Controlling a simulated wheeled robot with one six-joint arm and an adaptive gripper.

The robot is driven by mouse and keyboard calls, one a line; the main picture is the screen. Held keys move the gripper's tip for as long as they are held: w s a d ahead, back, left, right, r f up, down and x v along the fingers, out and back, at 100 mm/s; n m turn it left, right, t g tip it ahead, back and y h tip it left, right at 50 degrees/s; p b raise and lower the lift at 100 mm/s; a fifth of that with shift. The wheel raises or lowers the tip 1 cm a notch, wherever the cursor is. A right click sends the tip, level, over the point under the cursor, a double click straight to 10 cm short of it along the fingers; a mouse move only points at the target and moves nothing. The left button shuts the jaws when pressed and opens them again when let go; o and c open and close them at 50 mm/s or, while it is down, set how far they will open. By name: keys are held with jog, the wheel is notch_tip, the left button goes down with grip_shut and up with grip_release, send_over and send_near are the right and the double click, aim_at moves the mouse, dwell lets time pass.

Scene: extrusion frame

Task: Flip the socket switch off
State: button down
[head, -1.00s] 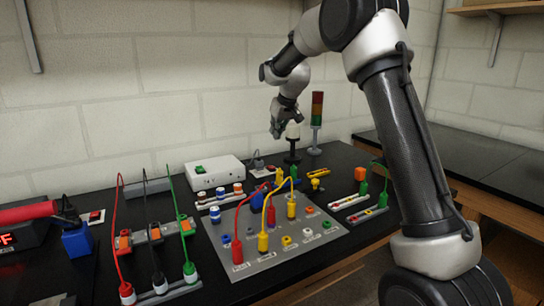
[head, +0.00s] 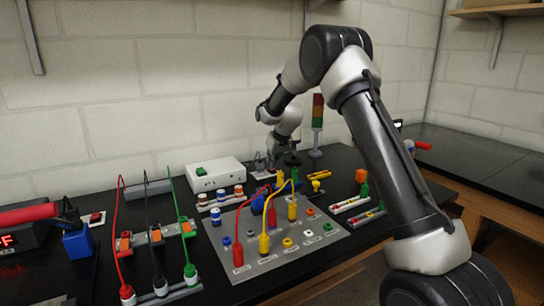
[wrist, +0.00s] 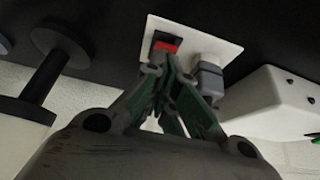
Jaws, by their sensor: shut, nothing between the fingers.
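The socket (wrist: 205,42) shows in the wrist view as a white plate with a red rocker switch (wrist: 166,42) in a black surround. A grey plug (wrist: 208,80) sits in the plate beside the switch. My gripper (wrist: 163,72) is shut and empty, its green-sided fingers pointing at the switch. The fingertips cover the near edge of the switch surround; I cannot tell whether they touch it. In the head view my gripper (head: 274,164) is low behind the board, just right of the plug (head: 260,162), and the switch is hidden.
A white box with a green switch (head: 216,174) stands left of the socket. A dark spool-shaped stand (wrist: 52,72) is close by in the wrist view. A stack light (head: 317,125) stands behind. The cabled board (head: 300,250) lies in front.

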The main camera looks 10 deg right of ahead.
jog(key=shift+s+d+f, duration=0.1)
jog(key=shift+s+f, duration=0.2)
jog(key=shift+f, duration=0.1)
jog(key=shift+w, duration=0.15)
jog(key=shift+w+a+r, duration=0.15)
jog(key=shift+w+a, duration=0.1)
jog(key=shift+w, duration=0.4)
jog(key=shift+r, duration=0.1)
jog(key=shift+r, duration=0.3)
jog(key=r, duration=0.2)
jog(key=s+r, duration=0.1)
jog(key=r, duration=0.1)
jog(key=shift+d+r, duration=0.15)
jog(key=shift+r, duration=0.05)
jog(key=s+d+r, duration=0.1)
jog(key=s+r, duration=0.4)
jog(key=s, duration=0.1)
jog(key=shift+d+r, duration=0.3)
jog(key=shift+r, duration=0.1)
